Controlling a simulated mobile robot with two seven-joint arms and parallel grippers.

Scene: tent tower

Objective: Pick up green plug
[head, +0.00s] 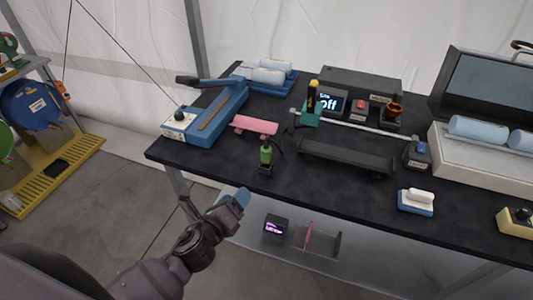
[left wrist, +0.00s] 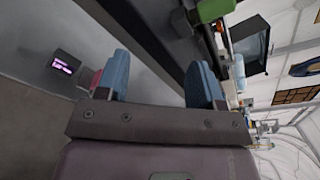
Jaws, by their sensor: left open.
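The green plug (head: 265,155) stands upright near the front edge of the dark table (head: 190,163), with a dark base under it. A dark cable shows beside it. A green thing at the top of the left wrist view (left wrist: 213,10), probably the plug, is partly cut off by the picture edge. My left gripper (head: 238,198) is in front of the table, below and left of the plug, and apart from it. In the left wrist view its blue fingers (left wrist: 162,80) are spread with nothing between them. My right gripper is not in view.
Left of the plug are a pink block (head: 255,125) and a blue lever device (head: 222,112). Right of it is a long dark bar-shaped device (head: 346,158). A small display box (head: 276,226) sits below the tabletop. The table's front strip beside the plug is mostly clear.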

